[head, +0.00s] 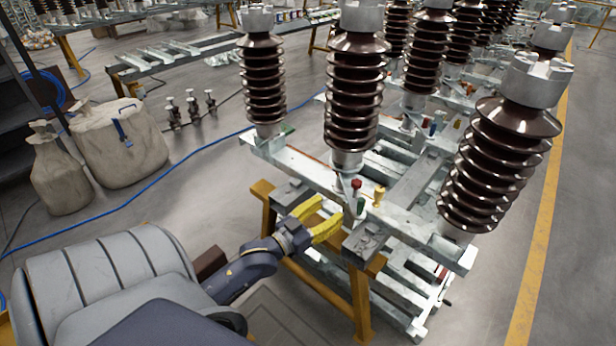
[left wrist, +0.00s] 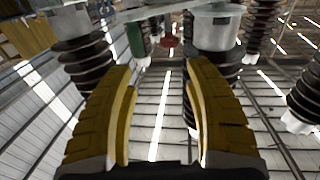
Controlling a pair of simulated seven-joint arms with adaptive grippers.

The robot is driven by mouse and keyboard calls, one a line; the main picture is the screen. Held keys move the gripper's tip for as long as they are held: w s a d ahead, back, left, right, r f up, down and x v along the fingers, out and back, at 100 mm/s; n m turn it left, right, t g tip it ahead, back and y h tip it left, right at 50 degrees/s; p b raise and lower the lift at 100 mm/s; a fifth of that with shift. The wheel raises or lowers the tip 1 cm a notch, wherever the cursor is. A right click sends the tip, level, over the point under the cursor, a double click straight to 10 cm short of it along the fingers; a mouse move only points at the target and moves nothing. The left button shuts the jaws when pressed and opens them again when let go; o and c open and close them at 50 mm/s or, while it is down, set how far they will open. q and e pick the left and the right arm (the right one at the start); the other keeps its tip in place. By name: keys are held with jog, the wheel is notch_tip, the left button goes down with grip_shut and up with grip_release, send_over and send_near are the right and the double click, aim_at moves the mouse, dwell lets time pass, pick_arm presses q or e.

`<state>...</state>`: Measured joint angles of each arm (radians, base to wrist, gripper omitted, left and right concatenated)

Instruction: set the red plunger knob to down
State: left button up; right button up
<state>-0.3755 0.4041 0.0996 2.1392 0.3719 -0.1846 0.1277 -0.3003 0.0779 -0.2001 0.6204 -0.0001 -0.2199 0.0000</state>
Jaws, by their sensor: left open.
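The red plunger knob (head: 356,184) stands upright on the near steel frame, below the middle brown insulator. In the left wrist view a red round part (left wrist: 170,41), likely this knob, shows beyond and between my fingertips. A yellow knob (head: 379,194) stands just right of it and a green part (head: 361,206) sits just below it. I cannot tell how far the red knob is raised. My left gripper (head: 334,214) has its yellow fingers apart and empty, a little left of the knobs and apart from them. It also shows in the left wrist view (left wrist: 160,75). My right gripper is not in view.
Brown ribbed insulators stand close around the knobs, one (head: 354,95) behind and one (head: 502,150) at the right. A yellow trestle (head: 361,300) supports the steel frame (head: 300,170). Sacks (head: 118,143) and a blue hose (head: 150,172) lie on the floor at left.

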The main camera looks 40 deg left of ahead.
pick_arm(q)
jog(key=s, duration=0.7)
jog(key=shift+a, duration=0.45)
dwell(0.6)
